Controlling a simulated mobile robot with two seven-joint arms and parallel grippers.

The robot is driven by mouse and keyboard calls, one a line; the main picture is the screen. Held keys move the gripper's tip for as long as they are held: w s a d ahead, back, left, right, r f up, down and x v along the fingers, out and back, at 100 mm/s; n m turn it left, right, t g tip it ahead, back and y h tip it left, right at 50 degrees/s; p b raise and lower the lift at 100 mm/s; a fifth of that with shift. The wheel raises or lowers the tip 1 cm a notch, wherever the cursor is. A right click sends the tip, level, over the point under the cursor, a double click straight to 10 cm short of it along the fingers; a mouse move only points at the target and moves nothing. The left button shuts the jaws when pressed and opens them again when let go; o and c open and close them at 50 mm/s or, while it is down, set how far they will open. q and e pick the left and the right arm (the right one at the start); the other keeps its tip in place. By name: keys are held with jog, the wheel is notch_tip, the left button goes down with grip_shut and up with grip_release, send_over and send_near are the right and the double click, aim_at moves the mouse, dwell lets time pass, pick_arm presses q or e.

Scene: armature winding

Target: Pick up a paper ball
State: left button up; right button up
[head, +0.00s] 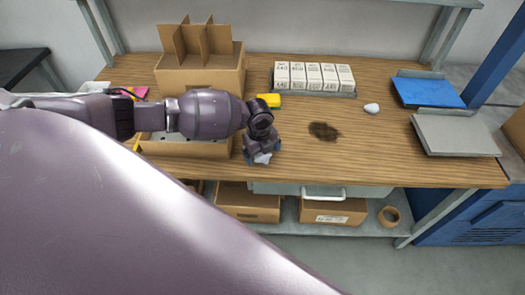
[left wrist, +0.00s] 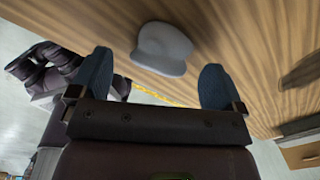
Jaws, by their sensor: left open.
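A white crumpled paper ball (head: 262,158) lies near the front edge of the wooden table, left of centre. It shows light grey in the left wrist view (left wrist: 162,48), just beyond the fingertips and in line with the gap between them. My left gripper (head: 262,151) points down over this ball with its blue fingers apart on either side of it. It is open and holds nothing. A second white paper ball (head: 371,108) lies farther right and back, away from the gripper.
A cardboard box with dividers (head: 201,78) and an open box (head: 190,151) stand on the left. White cartons (head: 314,77) in a tray, a yellow item (head: 268,101), a blue tray (head: 428,92) and a grey tray (head: 454,134) surround a dark stain (head: 324,131).

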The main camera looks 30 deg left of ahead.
pick_arm(q)
jog(key=shift+f, duration=0.95)
jog(key=c, duration=1)
